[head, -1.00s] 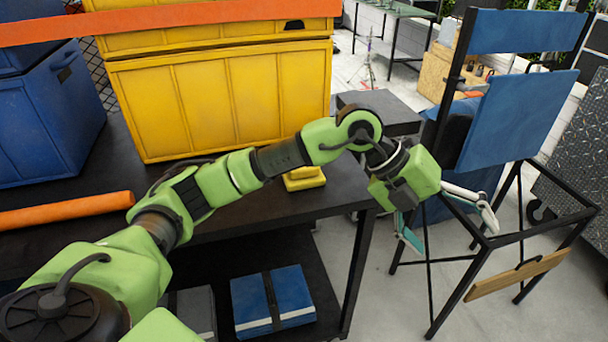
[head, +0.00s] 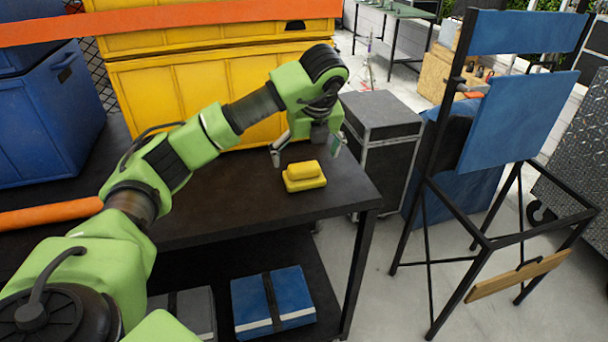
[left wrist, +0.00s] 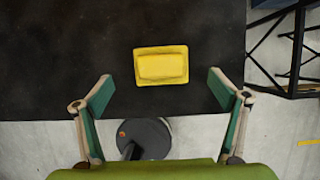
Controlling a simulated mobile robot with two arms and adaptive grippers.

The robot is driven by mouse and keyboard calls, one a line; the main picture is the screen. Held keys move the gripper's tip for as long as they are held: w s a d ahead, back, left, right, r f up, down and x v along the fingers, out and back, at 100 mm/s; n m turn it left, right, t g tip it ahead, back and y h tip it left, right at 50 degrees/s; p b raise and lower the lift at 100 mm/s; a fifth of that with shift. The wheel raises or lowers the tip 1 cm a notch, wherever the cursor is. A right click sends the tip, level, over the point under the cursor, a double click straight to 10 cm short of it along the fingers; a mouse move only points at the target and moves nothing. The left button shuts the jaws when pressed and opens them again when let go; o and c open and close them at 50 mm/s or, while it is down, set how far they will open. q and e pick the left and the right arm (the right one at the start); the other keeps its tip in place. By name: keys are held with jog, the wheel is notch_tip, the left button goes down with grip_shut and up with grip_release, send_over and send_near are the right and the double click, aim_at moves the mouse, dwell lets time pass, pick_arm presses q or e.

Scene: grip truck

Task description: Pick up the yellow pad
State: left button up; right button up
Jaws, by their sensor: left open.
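The yellow pad (head: 304,177) lies on the dark tabletop near its right front corner. It looks like a smaller yellow block on a wider yellow base. It also shows in the left wrist view (left wrist: 162,66), beyond and between the spread fingers. My left gripper (head: 305,154) points down above the table, just behind and above the pad in the head view. It is open and empty, with green-lined fingers apart in the left wrist view (left wrist: 164,92). No contact with the pad shows. My right gripper is not in view.
A yellow crate (head: 160,107) stands behind, with a blue bin (head: 45,125) at left. An orange tube (head: 45,214) lies at the table's left. A black case (head: 385,150) and blue-backed chair (head: 515,120) stand right. The tabletop (head: 235,200) around the pad is clear.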

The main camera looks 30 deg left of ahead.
aim_at(304, 166)
pick_arm(q)
jog(key=p+x, duration=0.3)
jog(key=x, duration=0.2)
jog(key=shift+a+f, duration=0.1)
jog(key=shift+f, duration=0.1)
jog(key=shift+w+f, duration=0.1)
jog(key=shift+f, duration=0.2)
jog(key=c, duration=1.2)
